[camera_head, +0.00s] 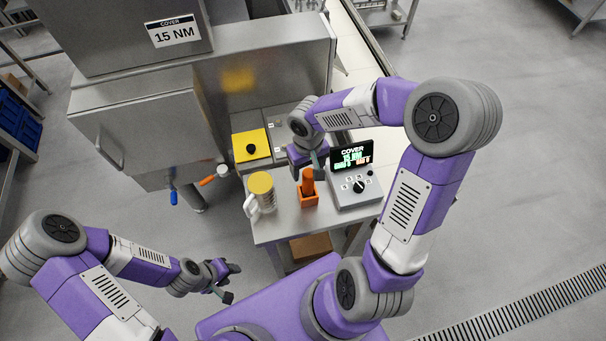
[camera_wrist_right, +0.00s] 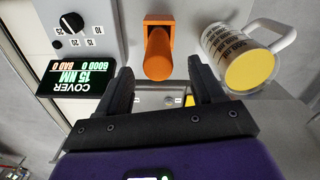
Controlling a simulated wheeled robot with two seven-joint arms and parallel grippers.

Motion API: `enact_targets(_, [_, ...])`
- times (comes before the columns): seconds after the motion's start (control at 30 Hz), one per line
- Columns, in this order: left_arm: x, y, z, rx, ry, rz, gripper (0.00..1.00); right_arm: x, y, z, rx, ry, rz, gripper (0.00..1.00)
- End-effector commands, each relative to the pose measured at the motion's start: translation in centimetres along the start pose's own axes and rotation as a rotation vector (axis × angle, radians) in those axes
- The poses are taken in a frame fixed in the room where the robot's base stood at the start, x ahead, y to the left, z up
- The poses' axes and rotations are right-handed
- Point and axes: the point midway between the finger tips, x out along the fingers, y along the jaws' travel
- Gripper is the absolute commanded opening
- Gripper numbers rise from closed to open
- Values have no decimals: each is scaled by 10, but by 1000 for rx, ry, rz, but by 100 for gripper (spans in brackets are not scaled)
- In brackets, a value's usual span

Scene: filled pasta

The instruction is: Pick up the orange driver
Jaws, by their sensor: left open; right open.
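The orange driver (camera_head: 308,181) stands upright in an orange holder (camera_head: 308,199) on the small metal table (camera_head: 283,225). In the right wrist view the driver (camera_wrist_right: 158,55) points toward the camera, its rounded end near the gap between my fingertips. My right gripper (camera_head: 309,166) is open beside the driver's upper part. Its two dark fingers (camera_wrist_right: 161,80) lie to either side of the driver's line, with nothing held; whether they touch it I cannot tell. My left gripper (camera_head: 232,281) is open and empty, low at the left, away from the table.
A control box (camera_head: 355,188) with a dial and a lit COVER 15 NM screen (camera_head: 351,155) stands right of the holder. A printed mug (camera_head: 262,193) with a yellow top stands left. A yellow panel with a black knob (camera_head: 251,146) lies behind. A large steel machine (camera_head: 140,125) fills the back left.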

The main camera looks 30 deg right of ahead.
Motion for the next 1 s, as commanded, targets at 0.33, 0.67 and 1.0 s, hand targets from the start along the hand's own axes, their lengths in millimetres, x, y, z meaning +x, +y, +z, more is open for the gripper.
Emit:
enact_targets(0.33, [4,-2,0,0,-1,0,43,48,1,-4,-1,-6,-5,67])
enact_targets(0.67, [7,-3,0,0,-1,0,43,67,1,-5,0,-1,-3,67])
enact_targets(1.0, [7,-2,0,0,-1,0,43,67,1,-5,-1,-1,-3,31])
